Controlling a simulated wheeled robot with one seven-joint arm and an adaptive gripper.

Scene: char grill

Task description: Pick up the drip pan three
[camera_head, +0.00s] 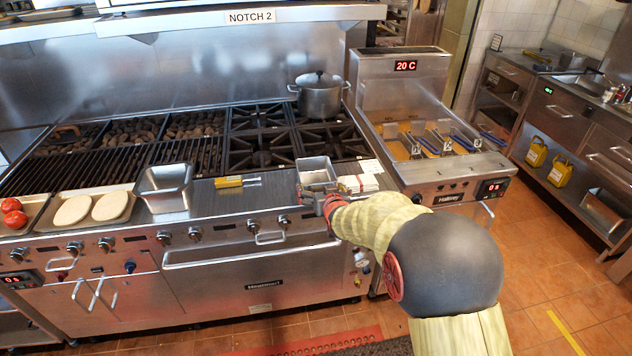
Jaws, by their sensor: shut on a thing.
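A small rectangular metal pan (317,171), which I take to be drip pan three, is at the front right of the range, beside a stack of white paper. My gripper (318,198) reaches in from the right and is shut on the near side of this pan. The pan looks upright and empty. The fingertips are small and partly hidden by my arm, and I cannot tell whether the pan is clear of the counter.
A larger metal pan (165,188) stands left on the front ledge, beside a tray (123,216) with two pale flat pieces. A yellow-handled tool (229,182) lies between the pans. A lidded pot (319,97) sits on the back burner. A fryer (430,150) stands right.

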